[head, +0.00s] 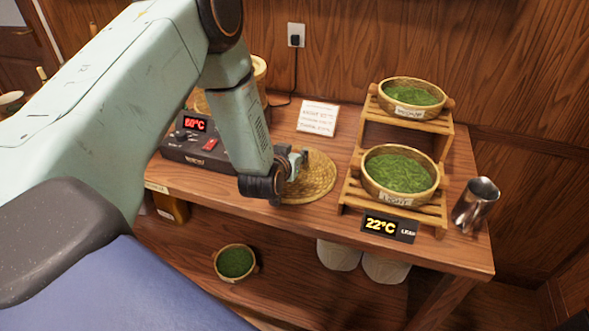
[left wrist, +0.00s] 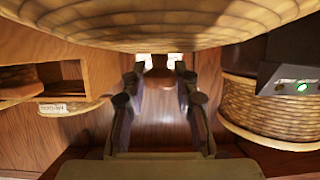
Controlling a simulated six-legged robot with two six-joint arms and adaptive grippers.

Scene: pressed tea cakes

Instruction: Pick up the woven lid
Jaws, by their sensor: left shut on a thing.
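The woven lid (head: 318,180) is a round, flat, straw-coloured disc at the middle of the wooden table in the head view. My left gripper (head: 296,164) is at its left part, and my wrist hides some of its left edge. In the left wrist view, a large woven surface, the lid (left wrist: 160,30), fills the top, and the fingers of my left gripper (left wrist: 158,78) reach to its edge, shut on it. The exact grip is hard to see. I cannot tell whether the lid touches the table. My right gripper is not in view.
A two-level bamboo stand (head: 440,215) with green-filled bowls (head: 400,172) is close right of the lid. A "22°C" display (head: 389,228) and a metal pitcher (head: 475,204) are further right. A heater unit (head: 195,145) is left. A white card (head: 318,118) stands behind.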

